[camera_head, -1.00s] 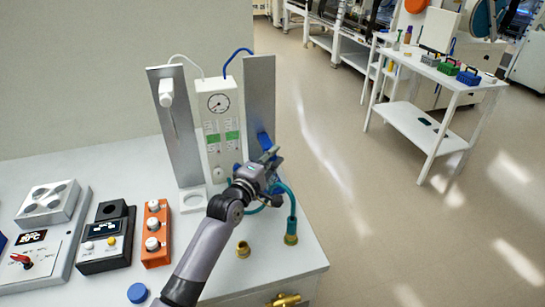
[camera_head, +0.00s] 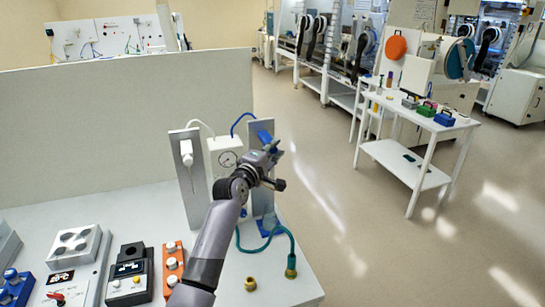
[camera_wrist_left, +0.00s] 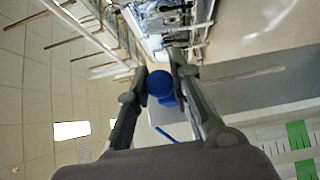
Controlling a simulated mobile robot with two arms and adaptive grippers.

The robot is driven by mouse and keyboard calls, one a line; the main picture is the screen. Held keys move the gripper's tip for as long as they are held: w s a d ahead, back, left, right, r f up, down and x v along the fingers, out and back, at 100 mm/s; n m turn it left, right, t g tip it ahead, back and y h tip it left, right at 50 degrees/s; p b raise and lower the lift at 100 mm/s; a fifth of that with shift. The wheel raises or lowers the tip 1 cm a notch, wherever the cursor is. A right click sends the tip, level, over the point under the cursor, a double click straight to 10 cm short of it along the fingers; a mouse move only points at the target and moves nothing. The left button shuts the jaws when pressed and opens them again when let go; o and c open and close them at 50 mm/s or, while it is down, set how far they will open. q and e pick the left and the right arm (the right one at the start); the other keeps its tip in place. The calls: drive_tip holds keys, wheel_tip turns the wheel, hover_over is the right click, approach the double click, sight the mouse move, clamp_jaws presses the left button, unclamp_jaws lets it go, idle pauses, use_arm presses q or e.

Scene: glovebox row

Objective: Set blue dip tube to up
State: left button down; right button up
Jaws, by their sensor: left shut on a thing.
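The blue dip tube (camera_head: 265,137) has its blue head near the top of the right grey upright plate (camera_head: 262,207). My left gripper (camera_head: 274,154) is at the head, partly covering it in the head view. In the left wrist view the round blue head (camera_wrist_left: 160,84) sits between the two fingers (camera_wrist_left: 159,88), which are shut on it. The tube below is mostly hidden by my gripper and arm. A blue foot (camera_head: 272,226) shows at the plate's base. My right gripper is not in view.
The white gauge box (camera_head: 226,160) stands just left of the plate, partly behind my arm. A left grey plate carries a white head (camera_head: 187,153). A teal hose (camera_head: 288,245) and a brass fitting (camera_head: 250,284) are in front. Open floor lies right of the bench.

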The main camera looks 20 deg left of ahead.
use_arm(q)
drive_tip(key=shift+r, duration=0.75)
drive_tip(key=c, duration=1.4)
unclamp_jaws()
drive_tip(key=shift+c, duration=0.2)
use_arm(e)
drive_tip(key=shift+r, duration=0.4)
use_arm(q)
drive_tip(key=shift+s+f, duration=0.15)
drive_tip(key=shift+f, duration=0.1)
drive_tip(key=s+a, duration=0.2)
drive_tip(key=s, duration=0.9)
drive_tip(key=shift+s+a, duration=0.15)
drive_tip(key=shift+s, duration=0.15)
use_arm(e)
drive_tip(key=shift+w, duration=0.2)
